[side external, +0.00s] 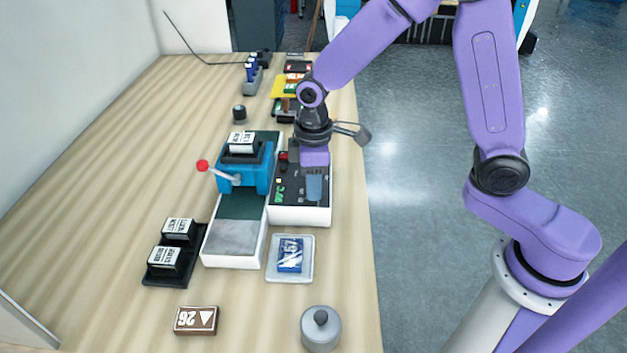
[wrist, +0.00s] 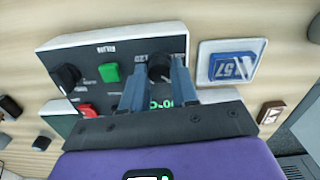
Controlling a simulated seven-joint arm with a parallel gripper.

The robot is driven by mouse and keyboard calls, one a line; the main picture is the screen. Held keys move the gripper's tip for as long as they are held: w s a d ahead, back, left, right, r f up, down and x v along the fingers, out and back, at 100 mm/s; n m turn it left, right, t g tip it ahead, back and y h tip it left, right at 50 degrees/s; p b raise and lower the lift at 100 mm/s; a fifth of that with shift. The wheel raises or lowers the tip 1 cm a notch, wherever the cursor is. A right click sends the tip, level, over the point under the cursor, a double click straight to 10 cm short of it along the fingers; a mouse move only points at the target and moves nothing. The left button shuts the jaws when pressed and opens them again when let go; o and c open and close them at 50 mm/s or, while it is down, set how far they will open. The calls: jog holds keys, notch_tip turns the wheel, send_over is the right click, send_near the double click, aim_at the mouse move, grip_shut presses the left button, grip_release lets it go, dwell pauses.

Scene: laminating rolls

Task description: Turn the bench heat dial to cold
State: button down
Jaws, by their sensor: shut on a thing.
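The control panel (wrist: 120,50) has a dark face in a white housing. In the wrist view it carries a black dial (wrist: 67,77) at the left, a green button (wrist: 111,72), a red button (wrist: 88,110) and a second black dial (wrist: 160,68) at the right. My gripper (wrist: 160,76) is shut on the right-hand dial, one finger on each side. The dial labels are too small or covered to read, so I cannot tell its setting. In the side external view my gripper (side external: 314,196) reaches down onto the panel (side external: 300,216) and hides this dial.
The blue laminator (side external: 258,178) with a red-knobbed lever (side external: 203,166) stands left of the panel. A clear tray (side external: 272,272) with a blue block (side external: 290,254) lies in front. A grey lidded pot (side external: 320,334) and brown block (side external: 196,320) are nearer.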

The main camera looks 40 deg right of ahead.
jog(key=n, duration=0.4)
jog(key=shift+n, duration=1.9)
jog(key=c, duration=0.9)
grip_release()
jog(key=shift+o, duration=0.2)
notch_tip(320, 180, up, 18)
jog(key=shift+f, duration=0.25)
